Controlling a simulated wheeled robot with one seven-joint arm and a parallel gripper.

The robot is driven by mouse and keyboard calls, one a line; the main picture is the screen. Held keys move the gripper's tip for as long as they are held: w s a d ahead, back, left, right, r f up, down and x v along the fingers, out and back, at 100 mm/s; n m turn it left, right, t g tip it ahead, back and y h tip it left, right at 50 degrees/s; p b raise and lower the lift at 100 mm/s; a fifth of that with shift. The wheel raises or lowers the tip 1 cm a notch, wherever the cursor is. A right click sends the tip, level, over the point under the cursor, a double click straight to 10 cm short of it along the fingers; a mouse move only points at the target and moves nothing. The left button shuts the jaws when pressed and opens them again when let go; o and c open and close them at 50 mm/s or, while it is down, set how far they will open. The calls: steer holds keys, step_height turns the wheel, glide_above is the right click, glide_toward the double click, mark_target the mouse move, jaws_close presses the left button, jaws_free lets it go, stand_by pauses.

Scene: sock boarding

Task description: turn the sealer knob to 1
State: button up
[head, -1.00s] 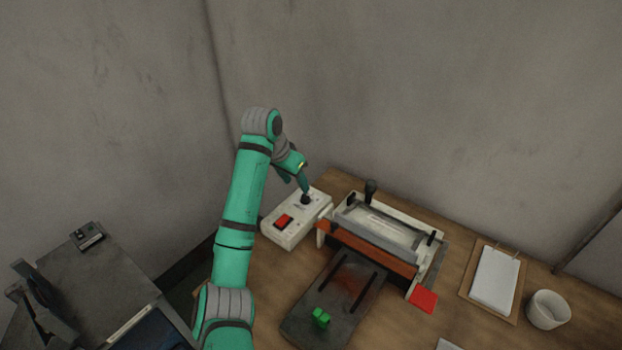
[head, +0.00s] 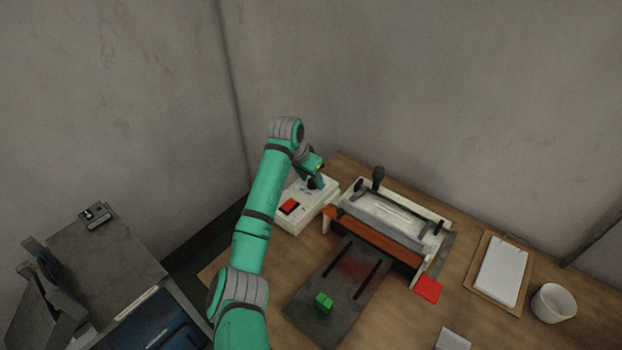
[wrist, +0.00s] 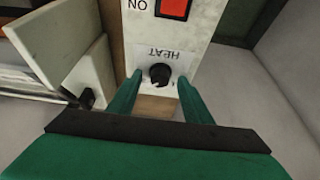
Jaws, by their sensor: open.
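The sealer's control box is white (head: 297,222), at the back left of the table, with a red switch (head: 290,206) on top. In the wrist view the black knob (wrist: 160,74) stands below an upside-down "HEAT" label (wrist: 158,53). My gripper (wrist: 157,88) is open, with one green finger on each side of the knob; I cannot tell whether either touches it. In the head view my gripper (head: 315,184) is over the far end of the box. The knob's numbers are not readable.
The sealer (head: 395,216) with its black-handled press stands close to the right of the box. A dark plate (head: 330,285) with a green block (head: 324,302) lies in front. A red square (head: 427,290), a clipboard (head: 500,270) and a white cup (head: 553,303) are to the right.

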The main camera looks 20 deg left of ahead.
steer(key=shift+f, duration=0.1)
steer(key=c, duration=1)
steer(key=shift+c, duration=0.2)
steer(key=shift+n, duration=0.3)
steer(key=n, duration=0.1)
steer(key=n+y, duration=0.1)
steer(key=n, duration=0.1)
steer(key=n+y, duration=0.1)
steer(key=shift+d, duration=0.3)
steer(key=n, duration=0.2)
steer(key=n+y, duration=0.1)
steer(key=n, duration=0.2)
steer(key=shift+w+d+y, duration=0.1)
steer(key=shift+y, duration=0.2)
steer(key=n, duration=0.2)
steer(key=n+g+y, duration=0.1)
steer(key=n, duration=0.1)
steer(key=shift+d+g, duration=0.1)
steer(key=shift+g, duration=0.2)
steer(key=shift+w+n+g+y, duration=0.1)
steer(key=shift+n+g+y, duration=0.2)
steer(key=shift+n, duration=0.75)
steer(key=shift+w+n+g+y, duration=0.1)
steer(key=shift+n+g+y, duration=0.2)
steer(key=shift+n, duration=0.75)
